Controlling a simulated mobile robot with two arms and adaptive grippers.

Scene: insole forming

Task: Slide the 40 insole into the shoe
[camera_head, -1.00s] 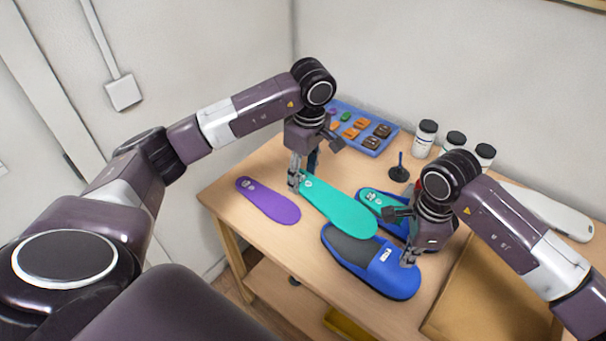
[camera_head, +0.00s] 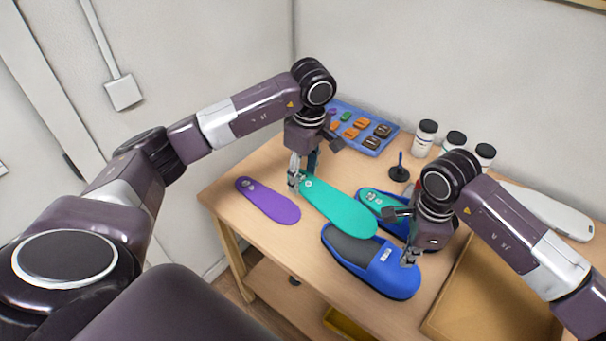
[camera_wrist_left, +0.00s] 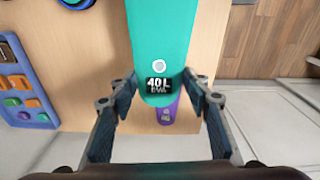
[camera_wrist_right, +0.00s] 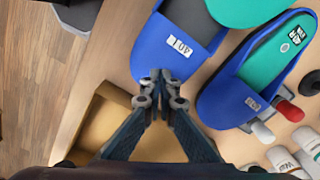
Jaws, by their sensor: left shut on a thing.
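The teal insole (camera_head: 338,207), labelled 40 L in the left wrist view (camera_wrist_left: 160,40), is held at its labelled end by my left gripper (camera_head: 296,184). Its far end overlaps the edge of the near blue shoe (camera_head: 392,277) in the head view; how high it is above the shoe is hard to tell. That shoe has a dark grey inside and a 40 label, also seen in the right wrist view (camera_wrist_right: 180,40). My right gripper (camera_head: 408,260) has its fingertips together at the shoe's toe, apparently touching it.
A second blue shoe (camera_wrist_right: 222,98) with a teal insole inside lies beside the first. A purple insole (camera_head: 268,201) lies at the left. A blue tray (camera_head: 384,152) and white bottles (camera_head: 424,140) stand at the back. A cardboard-coloured tray (camera_head: 490,300) is at the right.

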